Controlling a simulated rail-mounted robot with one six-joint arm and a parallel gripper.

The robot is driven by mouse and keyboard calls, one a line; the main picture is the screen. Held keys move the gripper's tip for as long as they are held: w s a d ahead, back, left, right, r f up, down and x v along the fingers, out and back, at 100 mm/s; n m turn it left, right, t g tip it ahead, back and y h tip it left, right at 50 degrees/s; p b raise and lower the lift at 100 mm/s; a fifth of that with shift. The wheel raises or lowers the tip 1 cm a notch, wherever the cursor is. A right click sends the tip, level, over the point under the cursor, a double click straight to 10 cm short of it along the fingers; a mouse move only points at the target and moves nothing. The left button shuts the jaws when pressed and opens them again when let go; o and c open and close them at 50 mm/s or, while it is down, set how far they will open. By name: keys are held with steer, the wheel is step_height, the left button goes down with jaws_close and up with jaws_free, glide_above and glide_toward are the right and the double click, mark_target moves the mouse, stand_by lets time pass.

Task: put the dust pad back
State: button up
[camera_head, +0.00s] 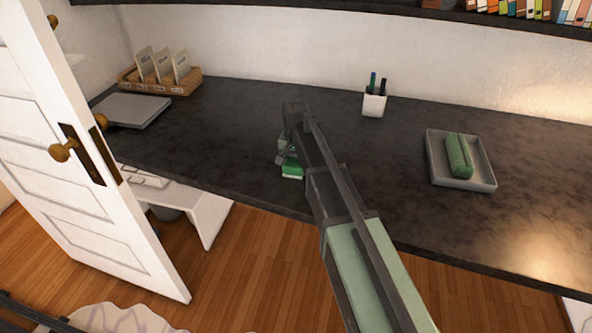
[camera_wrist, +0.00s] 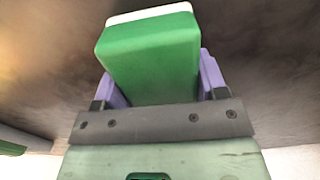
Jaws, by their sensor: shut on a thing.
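The dust pad appears to be a green block with a white layer (camera_wrist: 150,55), seen large in the wrist view. My gripper (camera_wrist: 160,85) is shut on it, with a purple finger at each side. In the head view my gripper (camera_head: 286,158) is over the front part of the dark desk, and the pad's green end (camera_head: 292,172) shows below it, partly hidden by my arm. I cannot tell whether the pad touches the desk.
A grey tray (camera_head: 436,158) on the dark desk (camera_head: 235,125) at the right holds a rounded green object (camera_head: 459,156). A pen cup (camera_head: 374,103) stands behind. A wooden card rack (camera_head: 188,82) and a closed laptop-like slab (camera_head: 135,110) are left. An open white door (camera_head: 75,200) stands at left.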

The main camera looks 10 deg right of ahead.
steer(key=o, duration=1.2)
step_height(320, 180, up, 13)
steer(key=p, duration=1.3)
steer(key=s+n, duration=0.5)
steer(key=s, duration=1.9)
steer(key=shift+s+f+b, duration=0.35)
steer(key=shift+b, duration=0.1)
